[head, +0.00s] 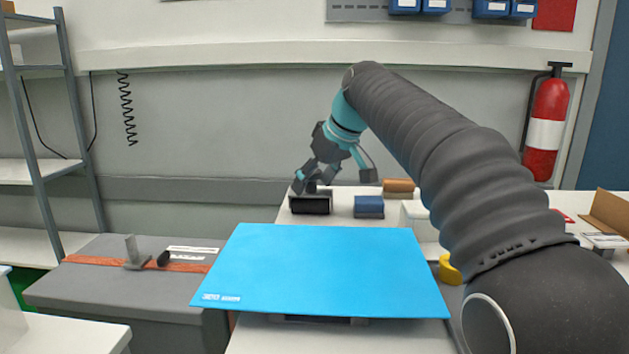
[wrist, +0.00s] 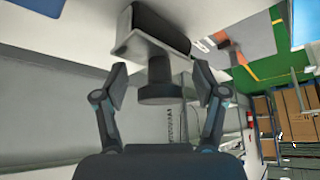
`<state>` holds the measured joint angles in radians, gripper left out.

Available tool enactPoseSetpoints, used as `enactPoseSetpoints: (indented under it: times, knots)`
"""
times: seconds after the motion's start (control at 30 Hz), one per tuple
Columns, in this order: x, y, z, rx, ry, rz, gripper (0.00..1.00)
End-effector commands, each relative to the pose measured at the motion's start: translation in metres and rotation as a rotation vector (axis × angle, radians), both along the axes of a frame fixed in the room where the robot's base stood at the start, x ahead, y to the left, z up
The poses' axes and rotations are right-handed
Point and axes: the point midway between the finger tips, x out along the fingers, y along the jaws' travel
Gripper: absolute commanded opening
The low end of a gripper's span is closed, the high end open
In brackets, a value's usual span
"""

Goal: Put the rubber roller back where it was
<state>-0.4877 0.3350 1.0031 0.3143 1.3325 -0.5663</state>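A dark block with a round knob (head: 311,205), which looks like the rubber roller, sits at the back left of the white worktop. In the wrist view the dark body (wrist: 160,22) shows a pale end face, and its knob (wrist: 160,92) points toward my gripper. My gripper (head: 311,186) is lowered over it from above. In the wrist view my gripper's fingers (wrist: 161,84) stand apart on both sides of the knob, with a visible gap on each side. I cannot tell which spot is its earlier place.
A blue block (head: 369,207) and an orange-brown block (head: 398,186) stand to the right on the worktop. A large blue mat (head: 322,270) covers the front. A grey case (head: 120,290) with an orange strap is at left. A fire extinguisher (head: 547,130) hangs at right.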

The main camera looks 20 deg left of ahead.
Motion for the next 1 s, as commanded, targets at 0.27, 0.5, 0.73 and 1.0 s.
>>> enactPoseSetpoints:
  times: [0.27, 0.5, 0.73, 1.0]
  knots:
    - [-0.001, -0.003, 0.01, 0.001, -0.002, -0.001, 0.7]
    - [-0.011, -0.023, 0.047, 0.002, -0.002, -0.002, 0.7]
    - [-0.023, -0.044, 0.083, 0.002, -0.001, -0.001, 0.7]
    - [-0.029, -0.056, 0.103, 0.0, 0.0, 0.0, 0.7]
